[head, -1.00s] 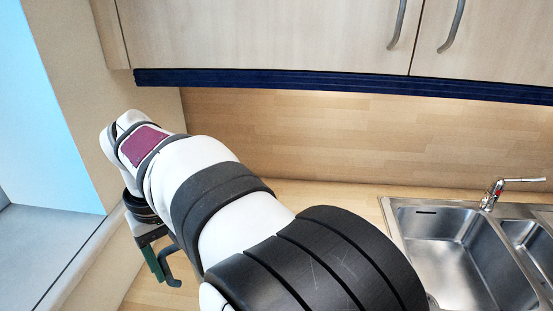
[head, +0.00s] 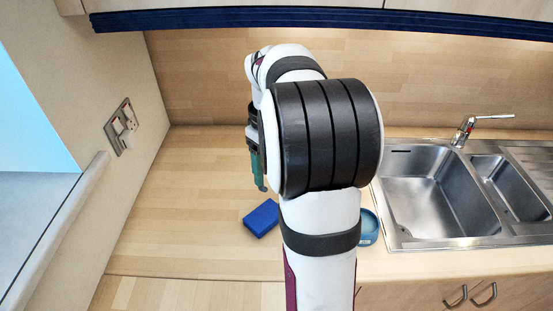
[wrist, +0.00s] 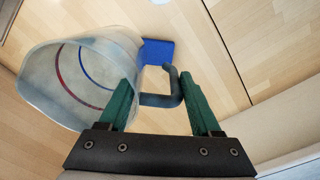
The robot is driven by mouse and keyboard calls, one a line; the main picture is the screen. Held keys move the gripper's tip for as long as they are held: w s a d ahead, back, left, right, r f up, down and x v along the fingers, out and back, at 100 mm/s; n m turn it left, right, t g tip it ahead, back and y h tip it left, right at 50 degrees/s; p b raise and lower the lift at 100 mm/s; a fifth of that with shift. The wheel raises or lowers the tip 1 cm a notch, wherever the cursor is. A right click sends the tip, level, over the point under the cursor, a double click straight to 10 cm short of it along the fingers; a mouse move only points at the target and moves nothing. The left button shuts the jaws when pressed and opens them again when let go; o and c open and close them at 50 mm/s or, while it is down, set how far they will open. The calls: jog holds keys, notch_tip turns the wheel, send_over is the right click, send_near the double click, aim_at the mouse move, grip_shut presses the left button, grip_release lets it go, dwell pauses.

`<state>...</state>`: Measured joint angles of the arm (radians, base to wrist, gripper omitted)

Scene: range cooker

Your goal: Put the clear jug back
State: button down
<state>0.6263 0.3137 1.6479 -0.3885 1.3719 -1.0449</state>
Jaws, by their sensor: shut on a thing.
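The clear jug (wrist: 70,75) lies tilted in the wrist view, its wide mouth towards the lower left, with a red and a blue ring on it. Its dark grey handle (wrist: 174,88) passes between the green fingers of my gripper (wrist: 158,84). My gripper is shut on the jug, at this handle. In the head view my gripper (head: 257,165) is mostly hidden behind my arm, above the worktop. The jug cannot be made out there.
A blue block (head: 262,218) lies on the wooden worktop (head: 190,200), and a blue bowl (head: 368,228) shows partly behind my arm. A steel sink (head: 430,190) with a tap (head: 470,130) is on the right. The left wall has a socket (head: 122,125). The worktop's left part is clear.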

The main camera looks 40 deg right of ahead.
jog(key=s+d+f, duration=0.2)
jog(key=s+d, duration=0.4)
jog(key=d, duration=0.1)
jog(key=s+d+f, duration=0.3)
jog(key=s+d, duration=0.3)
jog(key=d, duration=0.2)
jog(key=w+a+f, duration=0.2)
jog(key=w+f, duration=0.8)
jog(key=w, duration=0.1)
jog(key=shift+a+f, duration=0.15)
jog(key=shift+f, duration=0.2)
jog(key=shift+f, duration=0.15)
jog(key=shift+c, duration=0.4)
grip_release()
